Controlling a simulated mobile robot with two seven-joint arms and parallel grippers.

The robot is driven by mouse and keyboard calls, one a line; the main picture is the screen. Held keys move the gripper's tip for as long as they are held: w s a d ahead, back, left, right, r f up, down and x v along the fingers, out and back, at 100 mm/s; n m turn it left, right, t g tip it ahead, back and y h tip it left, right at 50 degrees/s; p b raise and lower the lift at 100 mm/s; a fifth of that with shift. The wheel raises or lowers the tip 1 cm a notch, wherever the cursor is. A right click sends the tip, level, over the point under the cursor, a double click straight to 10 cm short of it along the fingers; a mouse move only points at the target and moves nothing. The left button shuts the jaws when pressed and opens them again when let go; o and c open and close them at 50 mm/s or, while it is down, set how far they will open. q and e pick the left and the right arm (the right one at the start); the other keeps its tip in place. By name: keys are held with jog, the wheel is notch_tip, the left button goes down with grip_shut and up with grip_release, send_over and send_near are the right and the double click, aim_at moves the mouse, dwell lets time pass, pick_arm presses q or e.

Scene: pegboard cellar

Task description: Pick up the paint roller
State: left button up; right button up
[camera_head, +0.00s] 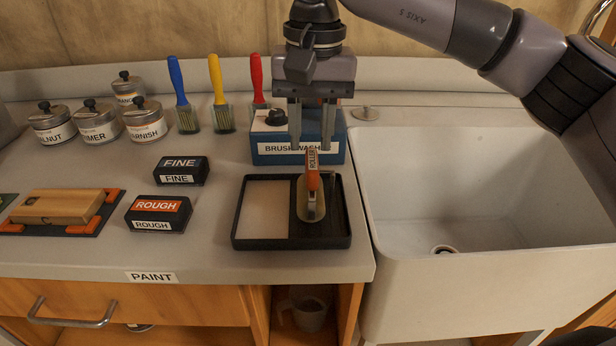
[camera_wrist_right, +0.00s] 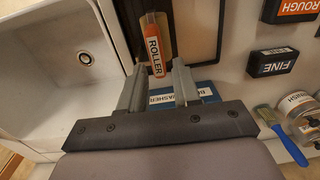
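The paint roller (camera_head: 312,183) has an orange handle labelled ROLLER and rests in the right compartment of the black paint tray (camera_head: 263,243). The roller also shows in the right wrist view (camera_wrist_right: 153,45), with its handle end toward the gripper. My right gripper (camera_head: 311,148) points down just behind the roller's handle end, over the front of the blue brush washer box (camera_head: 270,151). Its two fingers are apart with nothing gripped. In the right wrist view the open fingers (camera_wrist_right: 160,72) sit to either side of the handle's line. My left gripper does not show.
A white sink (camera_head: 480,185) is at the right. Black FINE (camera_head: 181,171) and ROUGH (camera_head: 158,214) blocks lie left of the tray. Three brushes, with a blue one (camera_head: 180,90) leftmost, stand behind. Several labelled cans and a wooden block (camera_head: 58,207) are farther left.

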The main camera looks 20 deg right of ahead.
aim_at(313, 158)
jog(key=f, duration=0.6)
jog(key=shift+s+f, duration=0.3)
grip_shut()
